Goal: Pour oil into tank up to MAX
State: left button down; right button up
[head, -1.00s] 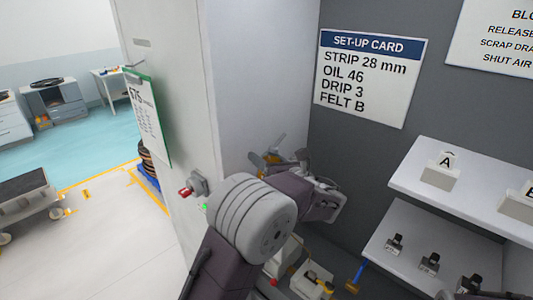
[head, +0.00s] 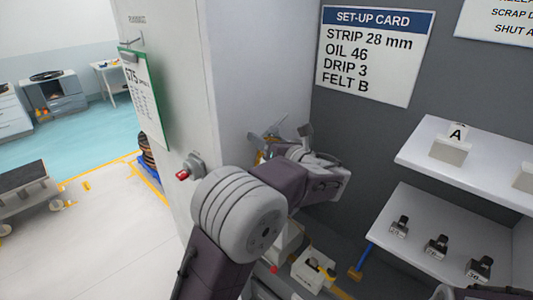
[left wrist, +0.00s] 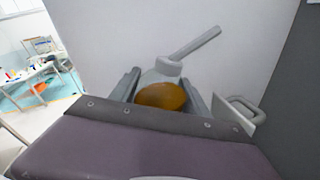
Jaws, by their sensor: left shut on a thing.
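My left gripper (head: 283,146) is in front of the pale cabinet side wall, mostly hidden behind its own wrist in the head view. In the left wrist view the gripper (left wrist: 164,84) is shut on a grey oil can (left wrist: 160,76) with a long spout pointing up to the right. A rounded amber part of the can, seemingly oil, shows between the fingers. Only a small amber piece of the can (head: 265,152) shows in the head view. I cannot make out the tank or a MAX mark. My right gripper is not in view.
A set-up card (head: 374,52) on the grey back wall reads OIL 46. Two shelves on the right hold a block marked A (head: 451,149) and several small dark-topped items. A red knob (head: 183,174) sticks out left of my arm. A white block (head: 312,270) stands below.

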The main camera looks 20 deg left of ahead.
pick_arm(q)
jog(key=shift+a+r+p, duration=0.1)
jog(key=shift+r+p, duration=0.1)
jog(key=shift+p, duration=0.1)
jog(key=shift+s+m+p, duration=0.15)
jog(key=shift+m+p, duration=0.15)
jog(key=shift+p, duration=0.2)
jog(key=shift+s+a+f+m+g+p, duration=0.15)
jog(key=shift+s+m+p, duration=0.1)
jog(key=shift+m+p, duration=0.3)
jog(key=shift+s+d+f+m+g+p, duration=0.1)
jog(key=shift+s+m+g+p, duration=0.2)
jog(key=shift+p, duration=0.4)
jog(key=shift+s+a+f+m+p, duration=0.1)
jog(key=shift+s+f+m+p, duration=0.15)
jog(key=shift+m+p, duration=0.4)
jog(key=shift+f, duration=0.1)
